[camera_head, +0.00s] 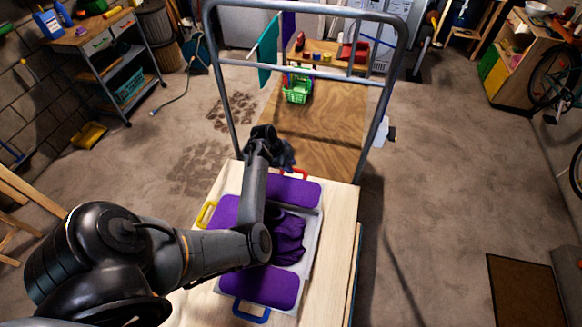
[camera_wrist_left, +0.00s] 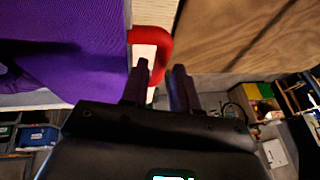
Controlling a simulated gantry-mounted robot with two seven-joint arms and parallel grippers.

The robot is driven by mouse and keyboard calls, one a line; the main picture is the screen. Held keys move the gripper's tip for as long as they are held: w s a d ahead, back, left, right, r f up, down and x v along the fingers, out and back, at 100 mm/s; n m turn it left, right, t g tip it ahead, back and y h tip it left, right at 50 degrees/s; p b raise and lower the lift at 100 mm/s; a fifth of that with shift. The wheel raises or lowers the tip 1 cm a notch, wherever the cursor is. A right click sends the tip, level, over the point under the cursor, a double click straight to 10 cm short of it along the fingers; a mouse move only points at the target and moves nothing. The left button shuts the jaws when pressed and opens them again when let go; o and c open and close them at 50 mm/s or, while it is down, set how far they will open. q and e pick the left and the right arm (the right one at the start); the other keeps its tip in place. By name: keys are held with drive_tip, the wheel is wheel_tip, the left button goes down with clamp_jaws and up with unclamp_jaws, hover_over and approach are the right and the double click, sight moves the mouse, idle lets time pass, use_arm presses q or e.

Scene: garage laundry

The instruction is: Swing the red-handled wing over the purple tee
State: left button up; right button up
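The folding board (camera_head: 312,240) lies on the light wooden table, with purple wings. The red-handled wing (camera_head: 298,191) is at its far end and lies flat. Its red handle (camera_head: 298,173) is partly hidden by my left arm; the handle also shows in the left wrist view (camera_wrist_left: 158,36). The purple tee (camera_head: 288,240) lies rumpled in the middle of the board, partly hidden by my arm. My left gripper (camera_head: 285,160) is at the red handle, its two fingers apart (camera_wrist_left: 160,82) with part of the handle showing between them. I cannot tell whether they touch it. My right gripper is not in view.
A yellow handle (camera_head: 205,214) is on the left wing and a blue handle (camera_head: 251,313) on the near wing. A grey metal frame (camera_head: 215,90) rises beyond the table around a plywood deck (camera_head: 320,125) with a green basket (camera_head: 298,90). Floor on the right is mostly clear.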

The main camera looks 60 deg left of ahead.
use_arm(q)
drive_tip(key=shift+x, duration=0.8)
clamp_jaws()
